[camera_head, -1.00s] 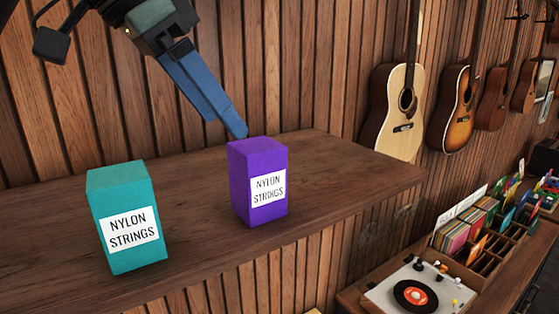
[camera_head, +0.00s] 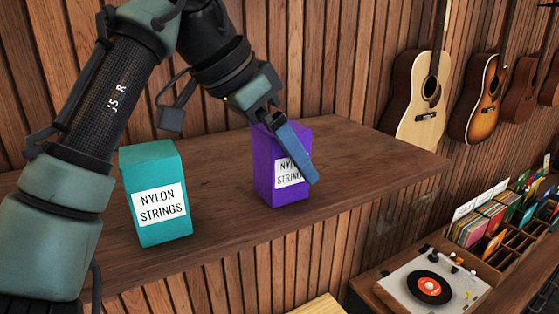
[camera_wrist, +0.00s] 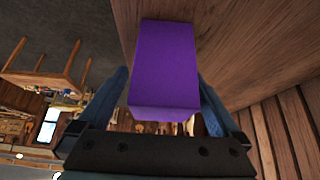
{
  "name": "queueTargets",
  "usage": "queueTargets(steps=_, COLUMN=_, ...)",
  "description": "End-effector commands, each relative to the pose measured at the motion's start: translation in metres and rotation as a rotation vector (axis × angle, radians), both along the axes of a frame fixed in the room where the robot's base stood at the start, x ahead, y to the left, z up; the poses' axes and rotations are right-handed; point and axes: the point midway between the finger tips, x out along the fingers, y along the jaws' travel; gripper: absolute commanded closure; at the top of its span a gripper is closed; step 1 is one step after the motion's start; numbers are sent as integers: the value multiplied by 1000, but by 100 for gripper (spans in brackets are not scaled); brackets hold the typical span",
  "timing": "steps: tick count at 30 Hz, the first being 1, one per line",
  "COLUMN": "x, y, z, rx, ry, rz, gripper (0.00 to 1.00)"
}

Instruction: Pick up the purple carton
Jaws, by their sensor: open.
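The purple carton (camera_head: 268,170), with a white "NYLON STRINGS" label, stands upright on a wooden shelf (camera_head: 225,215). My gripper (camera_head: 305,170) is open at the carton, and one blue finger crosses in front of its label in the head view. The other finger is hidden there. In the wrist view the purple carton (camera_wrist: 163,70) lies between the two blue fingers of my gripper (camera_wrist: 163,95), one on each side, with gaps that look narrow. I cannot tell whether either finger touches it.
A teal carton (camera_head: 156,195) labelled "NYLON STRINGS" stands on the shelf to the left, close to my arm. A slatted wood wall rises behind. Guitars (camera_head: 421,100) hang at the right. A record player (camera_head: 430,287) sits lower right. The shelf's right end is clear.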

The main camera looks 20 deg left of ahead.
Motion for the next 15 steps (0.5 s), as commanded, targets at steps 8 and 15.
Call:
queueTargets(steps=8, x=7, y=-5, z=-14, rx=-1, ry=1, rz=2, gripper=0)
queueTargets(steps=15, x=7, y=-5, z=-14, rx=-1, ry=1, rz=2, gripper=22)
